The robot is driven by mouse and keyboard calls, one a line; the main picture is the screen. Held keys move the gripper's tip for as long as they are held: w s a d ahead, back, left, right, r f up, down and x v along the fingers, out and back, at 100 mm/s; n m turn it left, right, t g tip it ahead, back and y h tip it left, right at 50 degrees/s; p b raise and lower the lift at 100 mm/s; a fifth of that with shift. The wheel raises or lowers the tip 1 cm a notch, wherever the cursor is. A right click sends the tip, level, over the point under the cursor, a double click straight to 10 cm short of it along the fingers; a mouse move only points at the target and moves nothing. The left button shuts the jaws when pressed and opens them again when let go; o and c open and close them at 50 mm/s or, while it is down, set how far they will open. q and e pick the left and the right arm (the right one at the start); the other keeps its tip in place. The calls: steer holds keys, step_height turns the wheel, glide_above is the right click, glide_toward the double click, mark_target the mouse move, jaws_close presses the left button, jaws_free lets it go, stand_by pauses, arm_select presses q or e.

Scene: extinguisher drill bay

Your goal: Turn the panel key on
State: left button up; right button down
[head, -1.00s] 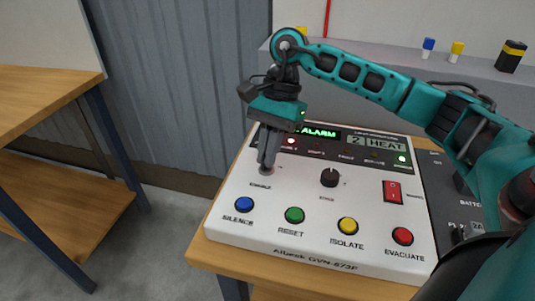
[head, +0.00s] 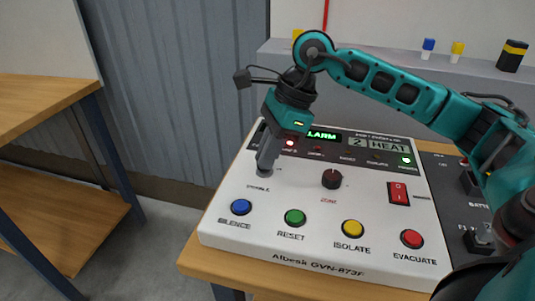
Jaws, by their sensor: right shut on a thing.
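The alarm panel (head: 285,220) is a white sloped box with a lit green ALARM display and a "2 HEAT" readout. My right gripper (head: 265,168) points down at the panel's left side, above the small ENABLE label. It is shut on the panel key, whose dark base (head: 264,173) shows just under the fingertips. The fingers hide most of the key, so its angle cannot be read. My left gripper is not in view.
A black knob (head: 331,179), a red rocker switch (head: 398,193) and blue, green, yellow and red buttons (head: 411,239) sit on the panel. A dark battery unit (head: 460,195) stands to its right. A wooden shelf (head: 50,95) is at far left.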

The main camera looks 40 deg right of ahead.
steer(key=shift+m, duration=0.3)
steer(key=c, duration=1.3)
jaws_free()
steer(key=p+v, duration=0.1)
steer(key=v, duration=1.2)
steer(key=shift+s+a, duration=0.1)
steer(key=shift+s, duration=0.05)
steer(key=shift+a, duration=0.1)
